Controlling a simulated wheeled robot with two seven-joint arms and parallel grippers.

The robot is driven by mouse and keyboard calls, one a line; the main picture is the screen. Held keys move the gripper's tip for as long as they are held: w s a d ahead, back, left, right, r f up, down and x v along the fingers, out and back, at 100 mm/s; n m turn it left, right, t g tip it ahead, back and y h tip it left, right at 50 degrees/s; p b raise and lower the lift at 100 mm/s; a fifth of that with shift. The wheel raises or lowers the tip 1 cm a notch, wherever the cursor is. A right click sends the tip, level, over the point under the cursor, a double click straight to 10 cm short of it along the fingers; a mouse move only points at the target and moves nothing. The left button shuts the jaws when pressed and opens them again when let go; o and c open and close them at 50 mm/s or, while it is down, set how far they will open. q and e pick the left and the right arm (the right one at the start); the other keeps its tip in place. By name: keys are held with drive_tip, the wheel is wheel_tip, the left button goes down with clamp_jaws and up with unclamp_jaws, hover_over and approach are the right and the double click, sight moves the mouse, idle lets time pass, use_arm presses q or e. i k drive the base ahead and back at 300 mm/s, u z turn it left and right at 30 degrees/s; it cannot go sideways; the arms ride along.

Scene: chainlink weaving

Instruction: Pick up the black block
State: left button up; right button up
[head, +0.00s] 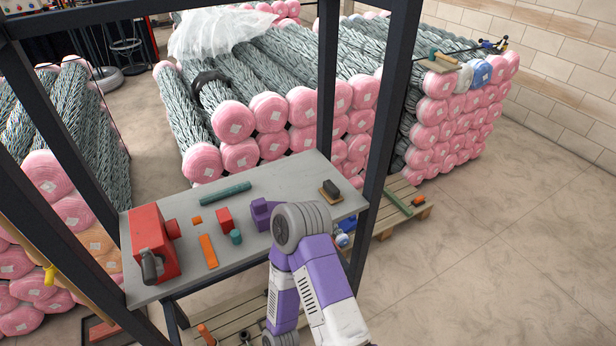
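The black block (331,183) is a small dark piece near the right end of the grey worktable (292,181). It lies on a small flat tan board (325,194). A purple and white arm of mine rises from the bottom of the head view. Its bent joint is in front of the table's front edge, below and left of the black block and apart from it.
A red machine (148,240) stands at the table's left end. A teal cylinder (226,193), an orange bar (208,251), a red block (224,220) and a purple object (261,213) lie between. Dark frame posts (384,130) rise around the table.

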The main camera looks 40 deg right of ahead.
sight(332, 194)
drive_tip(key=z, duration=3.15)
drive_tip(key=i, duration=1.6)
drive_tip(key=u, duration=1.75)
